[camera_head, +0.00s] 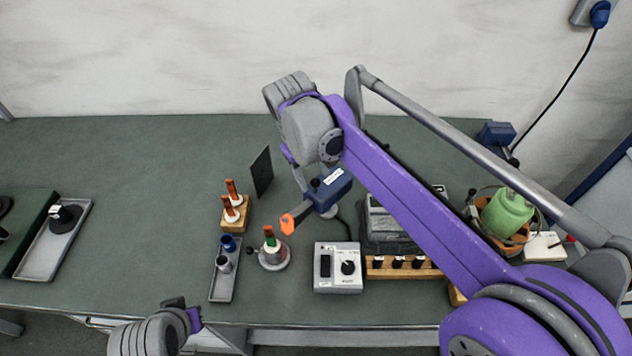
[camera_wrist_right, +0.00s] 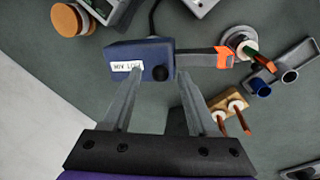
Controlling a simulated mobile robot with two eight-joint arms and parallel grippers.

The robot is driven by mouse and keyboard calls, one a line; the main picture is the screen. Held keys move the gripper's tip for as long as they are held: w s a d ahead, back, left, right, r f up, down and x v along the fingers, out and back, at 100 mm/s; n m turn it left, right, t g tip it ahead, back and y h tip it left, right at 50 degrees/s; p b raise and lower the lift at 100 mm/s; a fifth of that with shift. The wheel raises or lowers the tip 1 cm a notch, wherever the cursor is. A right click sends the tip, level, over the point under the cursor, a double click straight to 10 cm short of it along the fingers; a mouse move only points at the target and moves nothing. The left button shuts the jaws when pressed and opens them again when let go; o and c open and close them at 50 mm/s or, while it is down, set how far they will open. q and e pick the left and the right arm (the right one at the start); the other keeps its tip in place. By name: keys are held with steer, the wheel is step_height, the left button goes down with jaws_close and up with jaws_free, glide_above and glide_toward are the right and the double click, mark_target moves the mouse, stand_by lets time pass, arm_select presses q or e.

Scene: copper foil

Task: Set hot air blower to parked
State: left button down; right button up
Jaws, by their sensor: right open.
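The hot air blower is a dark blue box with a white label, a black knob and an orange-tipped nozzle. It shows in the head view (camera_head: 333,187) just below my right wrist, its nozzle pointing down-left, and in the wrist view (camera_wrist_right: 145,57) beyond my fingers. My right gripper (camera_head: 307,188) is open above the blower. In the wrist view its fingers (camera_wrist_right: 160,75) reach either side of the black knob; contact cannot be told. Part of my left arm shows at the bottom left of the head view, without its fingers.
A grey control box (camera_head: 338,281), a narrow tray (camera_head: 224,290), a wooden block (camera_head: 236,222) and an upright dark panel (camera_head: 261,172) surround the blower. The bench's left middle is clear.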

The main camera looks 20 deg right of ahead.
mark_target(315, 180)
steer(key=shift+w+d+f, duration=0.1)
steer(key=shift+d+f, duration=0.05)
steer(key=shift+f, duration=0.65)
steer(key=shift+d+f, duration=0.15)
steer(key=shift+f, duration=0.6)
jaws_close()
